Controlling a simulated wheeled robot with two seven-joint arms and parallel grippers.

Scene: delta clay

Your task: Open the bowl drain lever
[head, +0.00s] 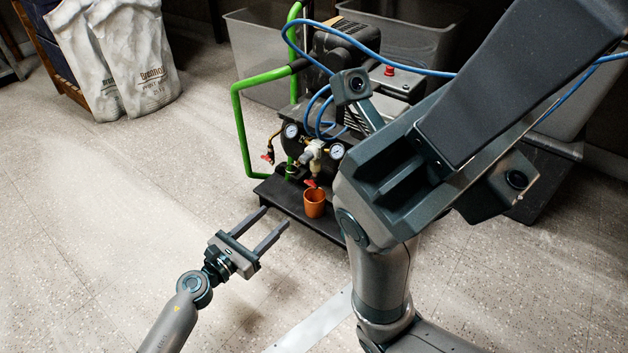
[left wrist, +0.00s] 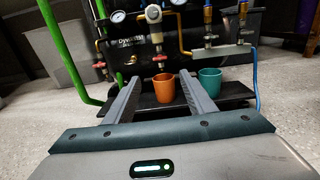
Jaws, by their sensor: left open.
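The bowl drain lever seems to be the small red handle (head: 311,183) under the pale filter bowl (head: 315,151), directly above an orange cup (head: 314,203). In the left wrist view the red handle (left wrist: 160,58) hangs below the bowl (left wrist: 154,14), above the orange cup (left wrist: 164,87). Its setting is too small to tell. My left gripper (head: 275,215) is open and empty, low in front of the compressor's black base, its fingers pointing towards the cup and apart from the lever. In the left wrist view the fingers (left wrist: 158,78) frame the lever and cup. My right gripper is not visible.
Another red handle (head: 267,157) sits left on the compressor. Gauges (head: 291,130), blue hoses (head: 322,108) and a green frame (head: 243,130) surround the fittings. A teal cup (left wrist: 210,80) stands right of the orange one. My arm hides the compressor's right side.

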